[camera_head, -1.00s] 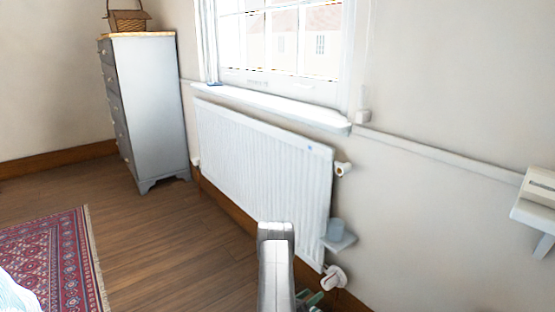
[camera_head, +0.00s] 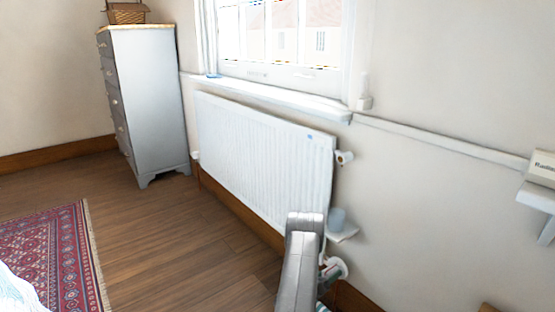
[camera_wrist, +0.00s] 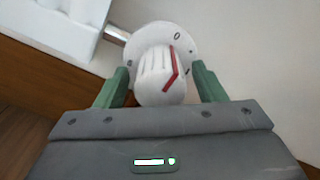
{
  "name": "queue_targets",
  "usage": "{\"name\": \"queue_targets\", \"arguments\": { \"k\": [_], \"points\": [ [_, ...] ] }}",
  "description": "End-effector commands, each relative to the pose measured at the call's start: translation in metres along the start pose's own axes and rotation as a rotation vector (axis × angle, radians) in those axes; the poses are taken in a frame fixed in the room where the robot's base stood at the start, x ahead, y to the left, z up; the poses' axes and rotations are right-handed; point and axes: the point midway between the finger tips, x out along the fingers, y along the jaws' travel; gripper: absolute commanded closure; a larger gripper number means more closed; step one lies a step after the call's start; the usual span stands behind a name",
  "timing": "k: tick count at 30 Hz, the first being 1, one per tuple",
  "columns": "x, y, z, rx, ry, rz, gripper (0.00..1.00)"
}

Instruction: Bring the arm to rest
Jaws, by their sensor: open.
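My gripper (camera_wrist: 163,78) is open in the wrist view, with one green finger on each side of a white radiator valve knob (camera_wrist: 155,88). The knob has a red mark and sits on a round white collar with a 0 on it. I cannot tell whether either finger touches the knob. In the head view, my grey arm reaches up from the bottom edge. The lower knob (camera_head: 336,268) shows just right of the arm, by the foot of the radiator (camera_head: 262,160). Most of my gripper is hidden there.
An upper valve (camera_head: 344,157) sticks out from the radiator. A grey dresser (camera_head: 157,105) and a red rug (camera_head: 50,255) are left, with bare floor (camera_head: 175,230) between rug and radiator.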

Motion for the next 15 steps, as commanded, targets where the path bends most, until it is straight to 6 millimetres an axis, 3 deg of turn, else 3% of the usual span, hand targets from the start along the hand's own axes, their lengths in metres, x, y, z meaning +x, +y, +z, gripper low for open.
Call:
{"name": "queue_targets", "arguments": {
  "k": [15],
  "points": [
    [0.0015,-0.0012,0.0022,0.404,0.000,0.000,0.36]
  ]
}}
